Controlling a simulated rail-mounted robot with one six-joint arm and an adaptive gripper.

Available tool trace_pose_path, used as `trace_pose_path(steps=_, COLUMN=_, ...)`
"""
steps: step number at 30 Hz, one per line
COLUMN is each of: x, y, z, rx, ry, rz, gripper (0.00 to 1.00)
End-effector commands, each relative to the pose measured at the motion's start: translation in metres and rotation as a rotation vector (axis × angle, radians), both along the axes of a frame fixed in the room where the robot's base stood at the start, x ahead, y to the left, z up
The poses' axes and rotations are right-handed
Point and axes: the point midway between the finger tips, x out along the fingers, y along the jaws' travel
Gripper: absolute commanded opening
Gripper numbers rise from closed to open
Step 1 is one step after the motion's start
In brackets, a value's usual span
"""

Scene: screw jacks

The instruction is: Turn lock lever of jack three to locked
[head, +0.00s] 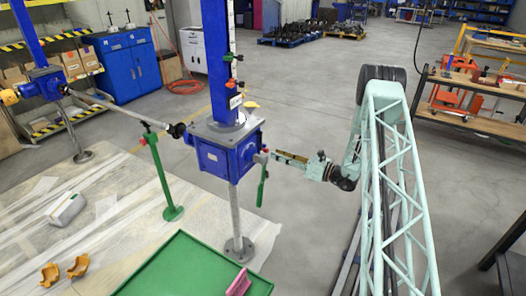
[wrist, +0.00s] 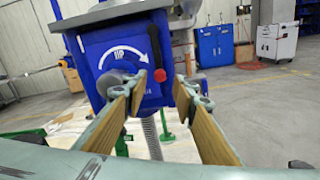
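The nearest jack has a blue gearbox (head: 222,150) under a blue column in the head view. Its face, with a white curved arrow and lettering (wrist: 122,55), fills the upper left of the wrist view. A black lever with a red knob (wrist: 160,75) hangs down that face, which I take for the lock lever; its locked or unlocked marking is not readable. My gripper (head: 277,156) is beside the gearbox's right side. In the wrist view my gripper (wrist: 163,84) is open, its tan-padded fingers on either side of the red knob, with no contact visible.
A green crank handle (head: 262,185) hangs at the gearbox's right side, close to my gripper. A shaft (head: 105,104) links to another blue jack (head: 42,84). A green stand (head: 160,175) and green tray (head: 190,268) are nearby. Floor to the right is fairly clear.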

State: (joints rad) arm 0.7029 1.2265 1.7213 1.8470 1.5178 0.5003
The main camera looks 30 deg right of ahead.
Motion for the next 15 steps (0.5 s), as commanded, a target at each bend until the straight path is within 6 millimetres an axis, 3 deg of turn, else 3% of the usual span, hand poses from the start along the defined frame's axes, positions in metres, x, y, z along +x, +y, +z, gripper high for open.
trace_pose_path(steps=15, x=0.055, y=0.037, z=0.0, rx=0.0, ry=0.0, rz=0.001, gripper=0.26)
